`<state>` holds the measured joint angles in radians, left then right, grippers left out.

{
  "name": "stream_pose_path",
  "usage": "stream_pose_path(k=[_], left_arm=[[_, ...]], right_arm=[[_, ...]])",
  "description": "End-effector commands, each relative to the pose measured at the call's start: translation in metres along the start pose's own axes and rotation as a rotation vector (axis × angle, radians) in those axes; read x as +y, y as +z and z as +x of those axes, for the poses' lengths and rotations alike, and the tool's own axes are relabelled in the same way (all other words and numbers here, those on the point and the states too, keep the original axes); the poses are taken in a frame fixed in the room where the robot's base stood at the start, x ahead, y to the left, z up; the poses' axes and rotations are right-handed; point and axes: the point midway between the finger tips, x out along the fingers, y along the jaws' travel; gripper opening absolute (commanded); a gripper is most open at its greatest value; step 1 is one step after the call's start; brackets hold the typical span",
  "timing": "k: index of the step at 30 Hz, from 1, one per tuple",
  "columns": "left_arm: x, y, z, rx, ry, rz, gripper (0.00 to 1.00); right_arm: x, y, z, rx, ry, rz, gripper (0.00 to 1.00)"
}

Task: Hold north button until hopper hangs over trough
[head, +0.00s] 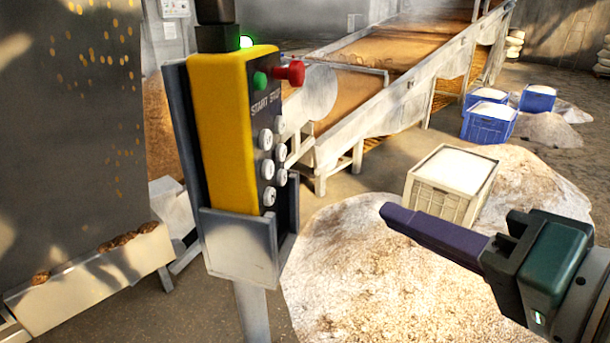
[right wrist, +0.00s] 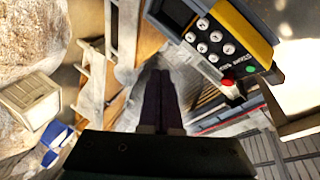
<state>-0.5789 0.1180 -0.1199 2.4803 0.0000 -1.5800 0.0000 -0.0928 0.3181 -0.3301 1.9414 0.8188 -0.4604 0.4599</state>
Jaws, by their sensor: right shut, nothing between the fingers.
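A yellow control box (head: 222,130) hangs in a grey holder on a post, left of centre in the head view. Its dark face carries a green START button (head: 260,81), a red STOP button (head: 291,73) and several white round buttons (head: 267,139). Their marks are too small to read, so I cannot tell which is north. My right gripper (head: 387,212) is shut and empty, to the right of the box and clear of the buttons. In the right wrist view the white buttons (right wrist: 209,37) are at upper right, beside the fingers. I cannot clearly identify the hopper. A long trough-like conveyor (head: 385,85) slopes behind the box.
A pale crate (head: 451,185) of white material stands on a heap of grain (head: 370,260) behind my right gripper. Blue crates (head: 489,122) stand farther back. A large grey panel (head: 70,130) with small holes fills the left. Open air lies between gripper and box.

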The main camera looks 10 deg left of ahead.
Motion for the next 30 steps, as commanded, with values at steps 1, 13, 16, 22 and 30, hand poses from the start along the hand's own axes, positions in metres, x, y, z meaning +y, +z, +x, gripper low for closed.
stream_pose_path(k=[1, 13, 16, 22, 30], left_arm=[[0.000, 0.000, 0.000, -0.001, -0.001, 0.002, 0.50], [-0.002, -0.001, -0.005, -0.003, -0.004, 0.006, 0.50], [-0.002, -0.001, -0.006, -0.003, -0.004, 0.006, 0.50], [-0.002, -0.002, -0.009, -0.003, -0.004, 0.005, 0.50], [0.000, -0.003, -0.012, -0.002, 0.001, -0.001, 0.50]], right_arm=[[0.000, 0.000, 0.000, 0.000, 0.000, 0.000, 0.00], [-0.014, 0.012, 0.017, 0.000, 0.000, 0.005, 0.00], [-0.021, 0.020, 0.028, -0.001, -0.001, 0.005, 0.00], [-0.035, 0.034, 0.046, -0.001, 0.001, 0.002, 0.00], [-0.044, 0.044, 0.060, 0.000, 0.001, 0.000, 0.00]])
